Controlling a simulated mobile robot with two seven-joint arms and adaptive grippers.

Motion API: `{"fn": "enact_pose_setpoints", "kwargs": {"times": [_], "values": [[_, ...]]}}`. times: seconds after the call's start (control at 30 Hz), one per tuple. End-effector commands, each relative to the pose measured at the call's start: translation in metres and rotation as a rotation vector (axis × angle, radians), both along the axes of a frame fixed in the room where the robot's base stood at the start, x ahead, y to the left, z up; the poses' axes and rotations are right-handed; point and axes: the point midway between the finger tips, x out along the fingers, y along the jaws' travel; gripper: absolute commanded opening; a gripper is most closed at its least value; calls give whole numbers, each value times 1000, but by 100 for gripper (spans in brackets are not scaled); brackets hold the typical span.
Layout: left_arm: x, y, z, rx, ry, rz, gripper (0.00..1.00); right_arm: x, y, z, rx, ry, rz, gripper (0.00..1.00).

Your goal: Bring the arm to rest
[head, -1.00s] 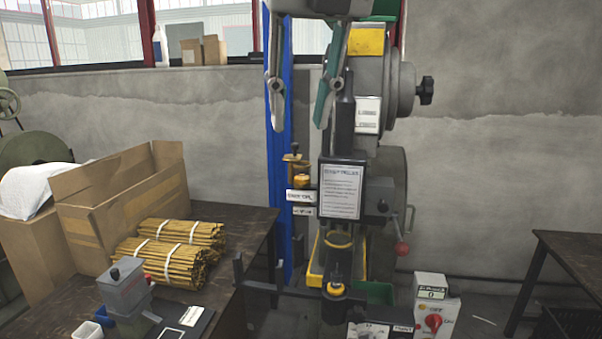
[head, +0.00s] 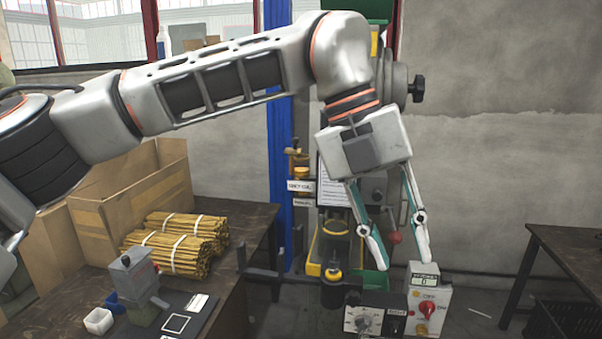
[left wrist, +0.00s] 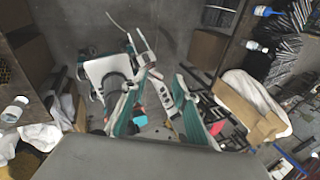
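My left arm (head: 230,80) comes in from the left across the upper part of the head view and bends down at its wrist. My left gripper (head: 402,262) hangs pointing down in front of the rivet press (head: 392,85). Its two white and teal fingers are spread apart with nothing between them. Its fingers also show, apart, in the left wrist view (left wrist: 158,105). In the head view the fingertips appear just above the grey control box with the red knob (head: 428,305); I cannot tell whether they touch anything. My right gripper is not in view.
The left table (head: 232,290) holds bundles of yellow rods (head: 175,255), a cardboard box (head: 130,205), a grey hand device (head: 135,285) and a small white cup (head: 98,321). A dark table (head: 570,250) stands at right. The wall area right of the press is clear.

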Motion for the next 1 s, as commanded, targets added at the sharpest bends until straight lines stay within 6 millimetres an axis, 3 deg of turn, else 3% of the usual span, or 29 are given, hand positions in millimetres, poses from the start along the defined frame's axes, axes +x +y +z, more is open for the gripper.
{"fn": "enact_pose_setpoints", "kwargs": {"times": [0.03, 0.2, 0.4, 0.53, 0.67, 0.8, 1.0], "values": [[-10, -12, -13, -67, 63, -45, 29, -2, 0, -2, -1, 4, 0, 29], [-43, -47, -29, -328, 241, -157, 29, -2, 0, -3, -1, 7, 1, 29], [-66, -74, -22, -664, 434, -187, 29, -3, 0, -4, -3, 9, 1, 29], [-65, -80, -11, -886, 548, -148, 29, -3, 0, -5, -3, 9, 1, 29], [-51, -78, -1, -1101, 648, -61, 29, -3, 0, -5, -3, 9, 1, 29], [-23, -65, 2, -1316, 738, 87, 29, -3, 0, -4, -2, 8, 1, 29], [34, -29, -20, -1571, 834, 383, 29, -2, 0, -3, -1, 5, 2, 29]]}}
